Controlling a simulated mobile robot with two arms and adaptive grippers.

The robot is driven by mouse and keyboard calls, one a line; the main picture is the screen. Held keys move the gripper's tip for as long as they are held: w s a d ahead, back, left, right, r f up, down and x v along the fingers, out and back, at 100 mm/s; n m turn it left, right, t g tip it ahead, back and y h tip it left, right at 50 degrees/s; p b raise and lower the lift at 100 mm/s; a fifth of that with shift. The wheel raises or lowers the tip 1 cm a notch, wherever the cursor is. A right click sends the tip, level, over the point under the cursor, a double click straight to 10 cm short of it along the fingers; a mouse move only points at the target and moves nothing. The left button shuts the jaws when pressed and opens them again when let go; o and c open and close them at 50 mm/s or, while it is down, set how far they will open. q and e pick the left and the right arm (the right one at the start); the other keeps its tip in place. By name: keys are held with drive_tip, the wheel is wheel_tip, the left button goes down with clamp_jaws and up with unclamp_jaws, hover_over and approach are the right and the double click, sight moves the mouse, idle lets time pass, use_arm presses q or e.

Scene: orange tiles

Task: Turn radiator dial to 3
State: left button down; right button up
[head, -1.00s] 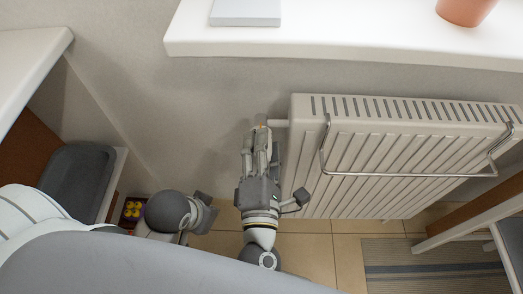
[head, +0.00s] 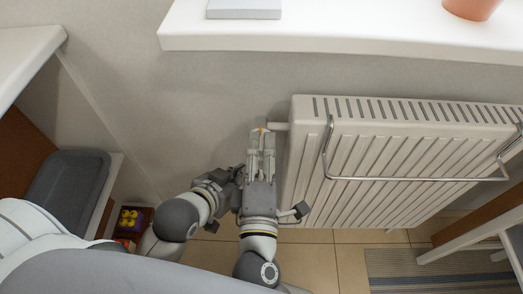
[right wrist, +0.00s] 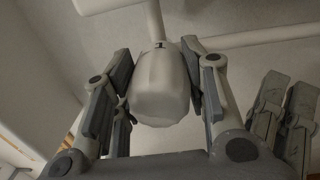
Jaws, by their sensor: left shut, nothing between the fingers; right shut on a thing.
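The white radiator dial (right wrist: 160,92) sits between the fingers of my right gripper (right wrist: 157,90) in the right wrist view, with a dark "1" mark at its top. In the head view my right gripper (head: 262,140) is shut on the dial beside the radiator's (head: 350,165) upper left corner. The fingers mostly hide the dial there, and a small orange spot shows at their tips. My left gripper (head: 228,182) is shut and empty, lower and just left of the right gripper. It also shows at the right edge of the right wrist view (right wrist: 285,105).
A metal towel rail (head: 410,179) runs across the radiator front. A white windowsill (head: 340,40) juts out above, with a pot (head: 470,8) on it. A grey bin (head: 70,185) and a box of yellow items (head: 130,218) are at left. Bare wall lies left of the radiator.

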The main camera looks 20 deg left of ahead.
drive_tip(key=shift+f, duration=0.1)
drive_tip(key=o, duration=1)
drive_tip(key=v, duration=1.2)
